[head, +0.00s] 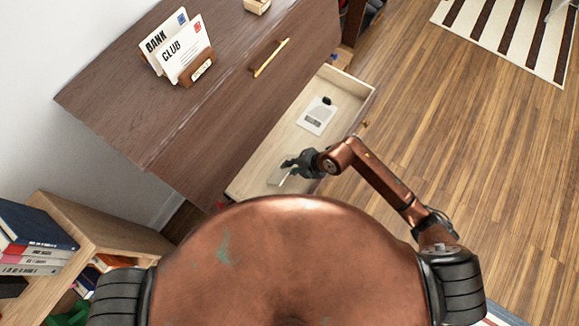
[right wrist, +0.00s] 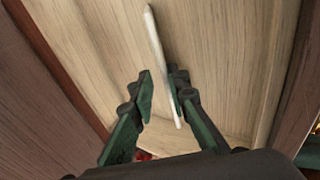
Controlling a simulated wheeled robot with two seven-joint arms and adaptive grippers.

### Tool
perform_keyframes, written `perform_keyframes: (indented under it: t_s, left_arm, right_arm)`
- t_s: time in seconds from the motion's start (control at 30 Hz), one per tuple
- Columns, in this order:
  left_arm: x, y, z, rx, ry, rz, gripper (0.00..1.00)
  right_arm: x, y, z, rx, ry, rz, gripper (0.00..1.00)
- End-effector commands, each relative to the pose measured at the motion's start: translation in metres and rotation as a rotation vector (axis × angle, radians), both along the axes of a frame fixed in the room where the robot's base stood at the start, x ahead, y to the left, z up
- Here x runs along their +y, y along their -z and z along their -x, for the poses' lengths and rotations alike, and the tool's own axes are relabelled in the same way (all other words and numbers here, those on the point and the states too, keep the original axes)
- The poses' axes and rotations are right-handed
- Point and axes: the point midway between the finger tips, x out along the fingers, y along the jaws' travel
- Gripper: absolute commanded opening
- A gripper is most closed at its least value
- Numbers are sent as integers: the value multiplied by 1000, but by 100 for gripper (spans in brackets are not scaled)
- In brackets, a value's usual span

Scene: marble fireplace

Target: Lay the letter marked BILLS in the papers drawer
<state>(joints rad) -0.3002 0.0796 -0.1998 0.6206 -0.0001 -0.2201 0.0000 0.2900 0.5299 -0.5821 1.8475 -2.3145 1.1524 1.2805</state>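The papers drawer (head: 338,91) is pulled out below the dresser top. My right gripper (head: 286,167) is over its near end. A thin pale letter (head: 278,178) shows just under the fingers. In the right wrist view the letter (right wrist: 157,45) stands edge-on between the fingers (right wrist: 162,82), with a gap on the left finger's side; the fingers look open around it. Its marking cannot be read. The wooden letter holder (head: 198,69) on the dresser holds letters marked BANK (head: 156,42) and CLUB (head: 180,58). My left gripper is out of view.
A white printed paper (head: 317,115) and a small black object (head: 327,100) lie farther along the drawer. The dresser top (head: 130,105) has free room beside the holder. A low shelf with books (head: 30,240) stands at the lower left. A striped rug (head: 510,35) lies at the upper right.

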Motion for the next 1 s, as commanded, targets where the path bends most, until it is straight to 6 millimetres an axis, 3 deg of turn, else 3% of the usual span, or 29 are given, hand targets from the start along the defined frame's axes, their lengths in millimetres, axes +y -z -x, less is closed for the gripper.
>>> perform_keyframes:
  t_s: [0.1, 0.47, 1.0]
  left_arm:
    - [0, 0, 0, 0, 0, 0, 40]
    - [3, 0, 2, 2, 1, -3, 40]
    - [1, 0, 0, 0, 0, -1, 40]
  right_arm:
    - [0, 0, 0, 0, 0, 0, 25]
    - [-3, -4, 1, 0, 1, 0, 25]
    - [-54, -84, 23, -1, 1, 0, 25]
